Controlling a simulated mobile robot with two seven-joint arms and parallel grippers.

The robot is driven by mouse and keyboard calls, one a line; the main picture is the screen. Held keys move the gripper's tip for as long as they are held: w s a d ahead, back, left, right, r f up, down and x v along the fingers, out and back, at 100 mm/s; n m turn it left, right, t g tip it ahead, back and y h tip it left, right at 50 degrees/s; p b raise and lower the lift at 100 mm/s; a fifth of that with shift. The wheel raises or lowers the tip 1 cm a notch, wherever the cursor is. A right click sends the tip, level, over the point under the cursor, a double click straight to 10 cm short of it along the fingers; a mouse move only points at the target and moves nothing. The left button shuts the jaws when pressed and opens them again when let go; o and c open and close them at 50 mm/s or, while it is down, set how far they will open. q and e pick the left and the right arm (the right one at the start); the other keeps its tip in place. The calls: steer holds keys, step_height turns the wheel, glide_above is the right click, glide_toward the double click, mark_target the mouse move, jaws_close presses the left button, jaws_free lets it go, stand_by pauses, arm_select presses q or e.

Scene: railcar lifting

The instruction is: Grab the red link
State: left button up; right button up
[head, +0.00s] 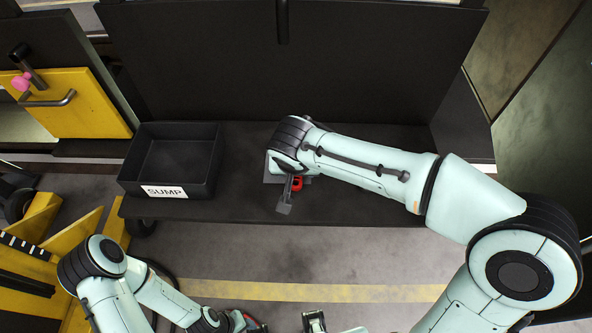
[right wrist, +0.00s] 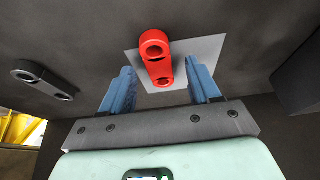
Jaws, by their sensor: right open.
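The red link (right wrist: 157,58) lies on a light grey plate (right wrist: 205,49) in the right wrist view, its round eye end away from my gripper. My right gripper (right wrist: 160,72) is open, with its two blue fingers on either side of the link and visible gaps between. In the head view a small part of the red link (head: 297,184) shows below my right wrist, which hides the rest. My left gripper (head: 247,322) is only partly visible at the bottom edge; its jaws are unclear.
A grey link (right wrist: 43,80) lies to the left on the dark surface. A black box labelled SUMP (head: 205,187) stands left on the dark shelf (head: 240,209). A tall dark panel (head: 220,70) rises behind. A yellow panel with a handle (head: 80,115) is at far left.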

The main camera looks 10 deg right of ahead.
steer(key=shift+w+f, duration=0.1)
steer(key=shift+f, duration=0.25)
jaws_close()
steer(key=shift+r, duration=0.1)
